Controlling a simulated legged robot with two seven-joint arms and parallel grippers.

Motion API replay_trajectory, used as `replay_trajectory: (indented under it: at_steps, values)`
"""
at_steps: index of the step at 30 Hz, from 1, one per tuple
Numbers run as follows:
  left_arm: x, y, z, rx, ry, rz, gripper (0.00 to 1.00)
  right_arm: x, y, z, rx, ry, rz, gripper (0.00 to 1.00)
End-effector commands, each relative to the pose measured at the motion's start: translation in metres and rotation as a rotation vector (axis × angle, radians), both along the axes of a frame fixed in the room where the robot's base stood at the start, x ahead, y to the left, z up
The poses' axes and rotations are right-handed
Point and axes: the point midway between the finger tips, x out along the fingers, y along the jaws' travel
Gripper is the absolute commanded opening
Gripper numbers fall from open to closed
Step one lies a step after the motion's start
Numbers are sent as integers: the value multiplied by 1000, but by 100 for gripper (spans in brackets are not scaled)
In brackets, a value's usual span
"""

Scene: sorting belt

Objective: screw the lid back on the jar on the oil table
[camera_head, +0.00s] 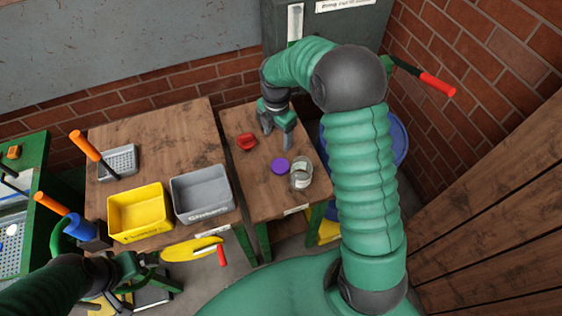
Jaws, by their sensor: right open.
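A clear glass jar (301,178) stands on the small wooden table (262,197), near its right side. A round purple lid (280,165) lies flat on the table just left of the jar, off its mouth. My right gripper (276,128) hangs over the far part of this table, fingers downward, open with nothing visible between them. It is beyond the lid and jar, apart from both. My left arm comes in at the lower left; its gripper (125,268) is dark and partly hidden, and its jaws cannot be made out.
A red object (246,141) lies on the small table, left of my right gripper. The larger table left holds a yellow bin (139,212), a grey bin (202,193) and a grey basket (119,161). A blue drum (398,140) stands behind my right arm.

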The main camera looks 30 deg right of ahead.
Motion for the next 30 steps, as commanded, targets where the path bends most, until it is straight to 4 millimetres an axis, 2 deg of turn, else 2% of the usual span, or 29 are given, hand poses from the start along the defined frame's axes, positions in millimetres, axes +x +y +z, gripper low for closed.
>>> replay_trajectory:
  at_steps: [5,10,18,23,30]
  values:
    - [0,0,0,0,0,1,89,2,-12,-27,14,9,-3,66]
    - [1,0,2,0,-1,0,89,1,-19,-67,21,8,-5,66]
    - [1,0,4,0,-1,-1,89,2,-9,-114,10,5,-4,66]
    - [0,0,4,0,0,0,89,3,-5,-121,6,3,-3,66]
    - [0,0,4,0,0,0,89,2,-13,-124,13,3,-5,66]
